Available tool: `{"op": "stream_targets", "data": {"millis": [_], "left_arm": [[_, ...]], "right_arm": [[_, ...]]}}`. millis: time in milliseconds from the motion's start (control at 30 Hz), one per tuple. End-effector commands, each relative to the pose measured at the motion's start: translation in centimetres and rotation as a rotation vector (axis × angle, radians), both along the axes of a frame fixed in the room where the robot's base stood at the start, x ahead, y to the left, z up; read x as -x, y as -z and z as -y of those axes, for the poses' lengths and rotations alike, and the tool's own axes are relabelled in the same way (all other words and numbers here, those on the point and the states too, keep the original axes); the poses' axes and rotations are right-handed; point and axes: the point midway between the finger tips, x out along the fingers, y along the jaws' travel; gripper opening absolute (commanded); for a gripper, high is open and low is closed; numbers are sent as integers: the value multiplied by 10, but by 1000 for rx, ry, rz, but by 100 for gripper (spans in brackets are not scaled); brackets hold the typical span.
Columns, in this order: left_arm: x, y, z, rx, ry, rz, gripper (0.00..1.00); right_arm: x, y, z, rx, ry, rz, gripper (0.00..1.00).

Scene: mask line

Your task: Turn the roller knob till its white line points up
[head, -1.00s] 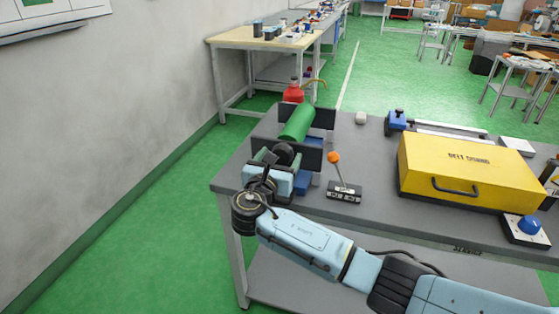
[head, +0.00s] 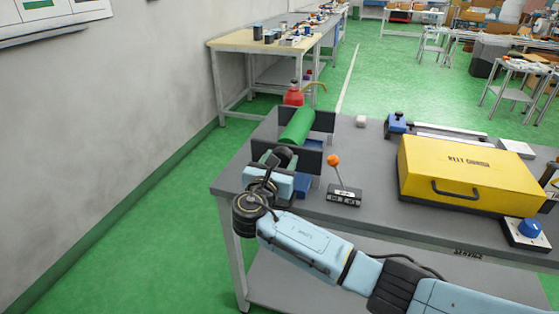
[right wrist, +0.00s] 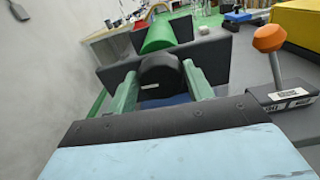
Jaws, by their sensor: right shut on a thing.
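The black roller knob (right wrist: 162,72) sits between the two green fingers of my right gripper (right wrist: 164,88) in the right wrist view. The gripper is shut on it. A short white line shows on the knob's near face, lying close to level in that tilted view. In the head view the knob (head: 284,154) is partly hidden by my right gripper (head: 278,161) at the table's left end. The green roller (head: 297,126) lies behind the knob, between two dark upright plates (head: 311,158). My left gripper is not in view.
An orange-topped lever (head: 333,160) stands just right of the roller stand. A yellow case (head: 468,170) and a blue button (head: 529,227) are farther right on the grey table (head: 372,215). A red can (head: 293,94) shows beyond the stand.

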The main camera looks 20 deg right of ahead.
Motion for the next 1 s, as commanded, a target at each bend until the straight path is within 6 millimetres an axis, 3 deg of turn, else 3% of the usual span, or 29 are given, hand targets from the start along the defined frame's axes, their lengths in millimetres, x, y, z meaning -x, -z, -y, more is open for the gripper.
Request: {"op": "stream_targets", "data": {"millis": [600,1000], "left_arm": [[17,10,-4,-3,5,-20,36],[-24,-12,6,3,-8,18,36]], "right_arm": [[2,2,2,-411,1,274,28],[3,5,3,-726,1,488,28]]}}
